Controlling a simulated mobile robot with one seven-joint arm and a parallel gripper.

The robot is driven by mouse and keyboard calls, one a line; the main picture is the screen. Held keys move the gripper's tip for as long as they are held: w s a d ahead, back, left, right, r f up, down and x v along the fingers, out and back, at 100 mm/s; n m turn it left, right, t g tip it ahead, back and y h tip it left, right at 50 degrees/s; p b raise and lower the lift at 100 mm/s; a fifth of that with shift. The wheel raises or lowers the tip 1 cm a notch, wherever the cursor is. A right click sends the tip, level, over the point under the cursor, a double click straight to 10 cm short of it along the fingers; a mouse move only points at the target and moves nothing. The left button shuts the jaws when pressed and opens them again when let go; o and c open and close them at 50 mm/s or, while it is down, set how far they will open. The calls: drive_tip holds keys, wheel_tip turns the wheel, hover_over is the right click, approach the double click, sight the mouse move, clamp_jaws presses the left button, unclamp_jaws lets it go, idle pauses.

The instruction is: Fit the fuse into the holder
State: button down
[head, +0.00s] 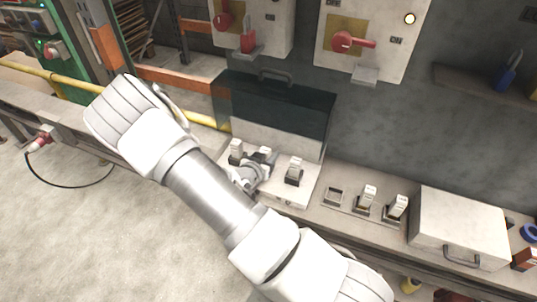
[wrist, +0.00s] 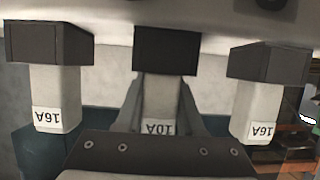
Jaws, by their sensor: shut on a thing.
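My gripper (head: 257,168) is shut on the white 10A fuse (wrist: 161,97). In the wrist view its two dark fingers (wrist: 161,88) lie on either side of the fuse. The far end of the fuse meets the black middle holder (wrist: 167,50). I cannot tell how deep it sits. In the head view my gripper hides most of that holder. White 16A fuses stand in the holders on both sides, one at left (head: 236,147) and one at right (head: 294,167). They also show in the wrist view, left (wrist: 55,95) and right (wrist: 255,105).
The holders are in a pale box (head: 290,195) with its dark lid (head: 275,105) raised behind. To the right, a rack has an empty slot (head: 333,195) and two fuses (head: 368,194) (head: 397,205). A closed white case (head: 455,225) stands beyond. Switch boxes (head: 365,35) hang above.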

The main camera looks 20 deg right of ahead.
drive_tip(key=shift+f, duration=0.15)
drive_tip(key=c, duration=0.5)
unclamp_jaws()
